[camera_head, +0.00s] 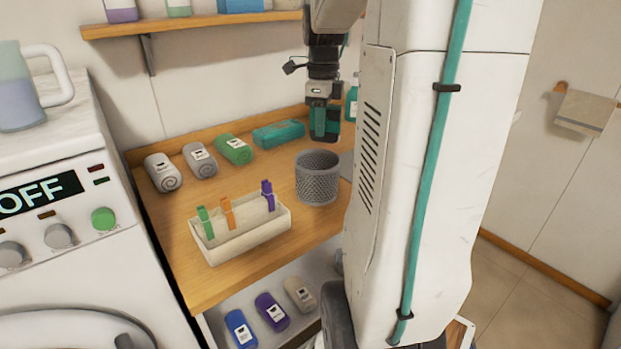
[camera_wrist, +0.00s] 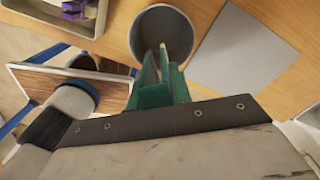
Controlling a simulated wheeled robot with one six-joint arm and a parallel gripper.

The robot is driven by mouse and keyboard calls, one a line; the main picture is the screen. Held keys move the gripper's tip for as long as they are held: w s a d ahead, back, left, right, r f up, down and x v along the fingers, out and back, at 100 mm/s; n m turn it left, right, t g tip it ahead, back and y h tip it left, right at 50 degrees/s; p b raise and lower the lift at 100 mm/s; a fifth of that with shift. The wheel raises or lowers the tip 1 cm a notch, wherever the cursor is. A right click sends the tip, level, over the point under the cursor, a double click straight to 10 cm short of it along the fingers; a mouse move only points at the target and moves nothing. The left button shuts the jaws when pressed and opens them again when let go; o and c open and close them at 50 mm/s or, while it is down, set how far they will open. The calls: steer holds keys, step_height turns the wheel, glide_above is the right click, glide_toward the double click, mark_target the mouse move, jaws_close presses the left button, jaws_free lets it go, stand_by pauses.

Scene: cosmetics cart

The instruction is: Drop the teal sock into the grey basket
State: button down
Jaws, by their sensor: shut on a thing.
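The grey basket (camera_head: 318,182) is a round mesh holder, upright on the wooden counter. Its open mouth also shows at the top of the wrist view (camera_wrist: 178,28). My gripper (camera_head: 325,137) points down above the basket's far rim, a little behind it. In the wrist view its narrow jaws (camera_wrist: 163,62) overlap the basket's opening. The jaws are shut on the teal sock (camera_wrist: 166,92), which is hard to tell from the teal fingers; its outline is mostly hidden.
A cream box with clothespins (camera_head: 246,238) stands left of the basket. Rolled grey towels (camera_head: 163,173), a green roll (camera_head: 234,149) and a teal bundle (camera_head: 278,133) line the counter's back. A washing machine (camera_head: 70,215) is at left. A shelf (camera_head: 185,25) hangs above.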

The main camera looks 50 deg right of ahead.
mark_target(323, 139)
steer(key=shift+d+f, duration=0.1)
steer(key=shift+f, duration=2.05)
steer(key=c, duration=1.2)
jaws_free()
steer(key=shift+s, duration=0.1)
step_height(323, 139, up, 8)
steer(key=shift+f, duration=0.1)
